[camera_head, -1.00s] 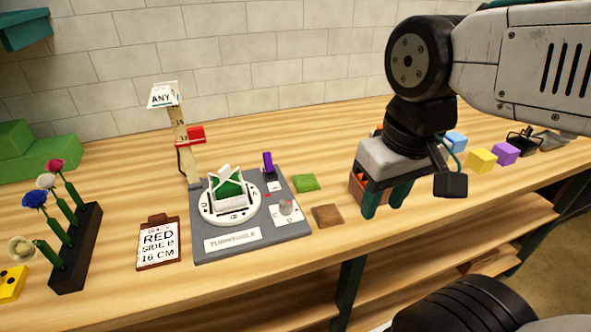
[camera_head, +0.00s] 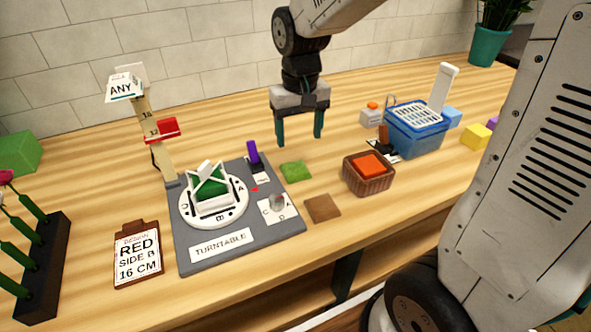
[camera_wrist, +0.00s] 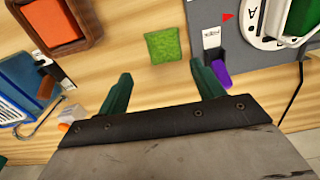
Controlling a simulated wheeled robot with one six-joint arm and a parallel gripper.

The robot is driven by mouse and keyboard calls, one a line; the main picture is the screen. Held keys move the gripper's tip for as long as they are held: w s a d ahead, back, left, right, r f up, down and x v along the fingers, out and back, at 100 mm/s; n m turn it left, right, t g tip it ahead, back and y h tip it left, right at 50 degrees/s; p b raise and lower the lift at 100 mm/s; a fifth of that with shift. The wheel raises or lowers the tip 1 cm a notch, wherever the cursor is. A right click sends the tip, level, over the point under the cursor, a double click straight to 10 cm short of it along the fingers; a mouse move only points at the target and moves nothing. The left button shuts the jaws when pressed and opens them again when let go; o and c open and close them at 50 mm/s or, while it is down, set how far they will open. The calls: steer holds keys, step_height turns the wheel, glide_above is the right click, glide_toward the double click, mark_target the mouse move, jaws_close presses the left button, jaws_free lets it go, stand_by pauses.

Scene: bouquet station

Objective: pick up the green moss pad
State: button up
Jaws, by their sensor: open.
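The green moss pad (camera_head: 296,171) is a small flat square lying on the wooden table, just right of the grey turntable board. In the wrist view the moss pad (camera_wrist: 164,45) lies ahead of the fingertips, roughly between their lines. My gripper (camera_head: 300,142) is open and empty, its two green fingers pointing down above the table behind the pad. In the wrist view my gripper (camera_wrist: 160,78) shows both fingers apart with bare wood between them. Nothing covers the pad.
The turntable board (camera_head: 212,262) with a purple piece (camera_head: 252,152) is left of the pad. A brown pad (camera_head: 322,208) lies in front. A basket with an orange block (camera_head: 368,186) and a blue crate (camera_head: 415,143) stand to the right. Bare table lies behind the pad.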

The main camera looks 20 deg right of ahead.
mark_target(293, 165)
steer(key=shift+w+a+f, duration=0.15)
steer(key=shift+w+f, duration=0.65)
steer(key=shift+f, duration=0.05)
step_height(293, 165, down, 8)
steer(key=shift+a+r, duration=0.15)
steer(key=c, duration=0.7)
